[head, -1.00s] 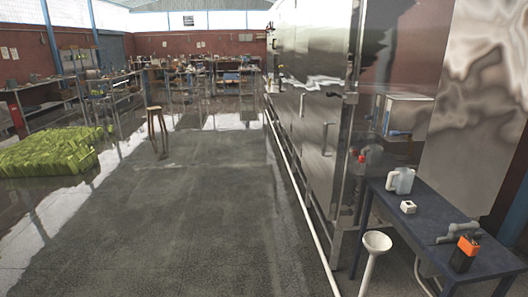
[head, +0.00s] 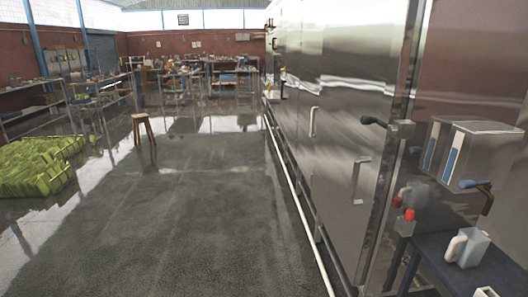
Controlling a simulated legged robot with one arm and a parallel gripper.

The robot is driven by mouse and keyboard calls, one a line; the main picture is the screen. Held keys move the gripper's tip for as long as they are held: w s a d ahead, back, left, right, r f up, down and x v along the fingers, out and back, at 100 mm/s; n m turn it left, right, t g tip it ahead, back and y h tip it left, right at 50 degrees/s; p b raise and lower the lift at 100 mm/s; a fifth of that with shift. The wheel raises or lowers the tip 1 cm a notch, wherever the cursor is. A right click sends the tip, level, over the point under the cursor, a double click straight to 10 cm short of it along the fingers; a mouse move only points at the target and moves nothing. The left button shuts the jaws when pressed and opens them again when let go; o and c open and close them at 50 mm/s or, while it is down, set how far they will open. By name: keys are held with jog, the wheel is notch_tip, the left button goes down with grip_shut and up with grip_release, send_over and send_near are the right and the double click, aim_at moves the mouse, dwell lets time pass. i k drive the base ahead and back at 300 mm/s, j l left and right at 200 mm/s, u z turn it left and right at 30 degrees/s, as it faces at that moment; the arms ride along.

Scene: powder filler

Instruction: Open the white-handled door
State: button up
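A long row of tall, shiny steel cabinet fronts (head: 338,95) runs along the right side in the head view. Two pale upright bar handles show on it, one farther away (head: 313,121) and one nearer and lower (head: 358,180). I cannot tell which of them is on the white-handled door. The panels look closed. A black lever handle (head: 375,121) sticks out near the cabinet's near edge. My gripper is not in view, and nothing of mine touches the handles.
A white pipe (head: 293,197) runs low along the cabinet's foot. A dark table (head: 440,268) with a pale jug (head: 467,247) stands at the near right. Green crates (head: 35,168) lie at the left, a stool (head: 143,128) farther back. The grey floor (head: 180,215) between is clear.

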aim_at(314, 12)
jog(key=i, duration=3.6)
jog(key=i+j+z, duration=0.1)
jog(key=i+z, duration=0.2)
jog(key=i, duration=0.2)
jog(key=i+j+z, duration=0.25)
jog(key=i, duration=0.3)
